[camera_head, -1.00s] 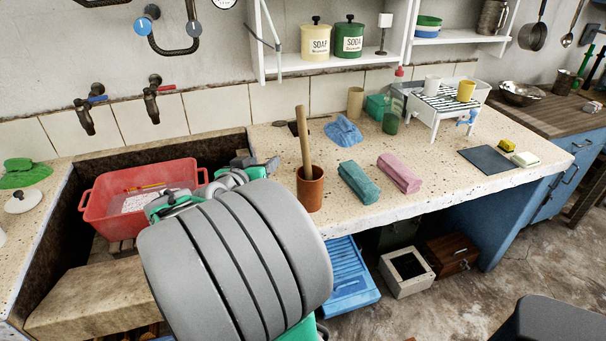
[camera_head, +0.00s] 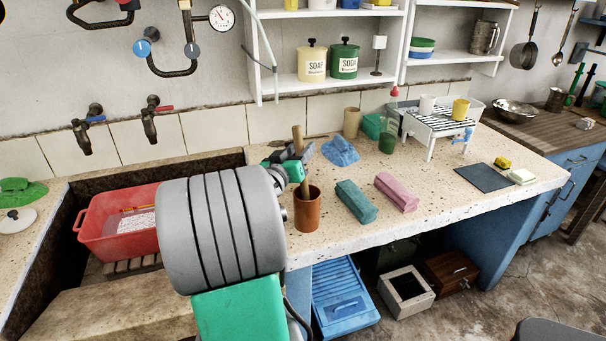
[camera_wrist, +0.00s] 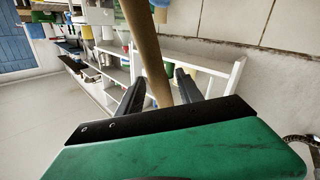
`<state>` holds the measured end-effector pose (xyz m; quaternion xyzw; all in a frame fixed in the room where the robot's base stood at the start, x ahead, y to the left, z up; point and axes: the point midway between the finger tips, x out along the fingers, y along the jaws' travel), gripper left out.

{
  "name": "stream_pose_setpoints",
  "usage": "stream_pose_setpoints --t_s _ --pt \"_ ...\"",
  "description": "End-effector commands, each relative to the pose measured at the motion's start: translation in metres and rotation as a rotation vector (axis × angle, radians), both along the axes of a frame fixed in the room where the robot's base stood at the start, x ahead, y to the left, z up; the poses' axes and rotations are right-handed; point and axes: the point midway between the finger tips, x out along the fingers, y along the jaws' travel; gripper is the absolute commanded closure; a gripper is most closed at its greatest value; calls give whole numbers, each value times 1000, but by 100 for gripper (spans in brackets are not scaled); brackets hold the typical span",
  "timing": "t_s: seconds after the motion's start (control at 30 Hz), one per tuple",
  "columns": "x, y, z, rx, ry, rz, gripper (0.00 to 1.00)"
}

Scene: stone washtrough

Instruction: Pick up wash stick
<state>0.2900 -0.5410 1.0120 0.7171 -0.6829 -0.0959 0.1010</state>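The wash stick (camera_head: 297,140) is a plain wooden rod standing in a reddish-brown pot (camera_head: 307,212) on the stone counter. My gripper (camera_head: 303,154) is at the stick's upper part, above the pot, and partly hides it. In the wrist view the stick (camera_wrist: 148,50) runs slightly tilted between the two dark fingers of my gripper (camera_wrist: 160,85). The fingers are apart, with a gap visible on the right side of the stick. The stick's lower end is hidden inside the pot.
A teal cloth bundle (camera_head: 356,201) and a pink one (camera_head: 397,191) lie right of the pot. A blue cloth (camera_head: 341,151) lies behind. A red basin (camera_head: 95,236) sits in the trough at left. A white rack (camera_head: 431,124) stands farther right.

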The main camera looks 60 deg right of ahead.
Motion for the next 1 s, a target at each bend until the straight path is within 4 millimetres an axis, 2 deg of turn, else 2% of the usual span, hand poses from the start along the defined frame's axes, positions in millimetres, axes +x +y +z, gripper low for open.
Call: stream_pose_setpoints --t_s 0.07,0.5,0.9,1.0 --pt "0 0 0 0 0 0 64" --pt "0 0 0 1 0 0 100" --pt "0 0 0 0 0 0 100" --pt "0 0 8 -1 -1 0 100"
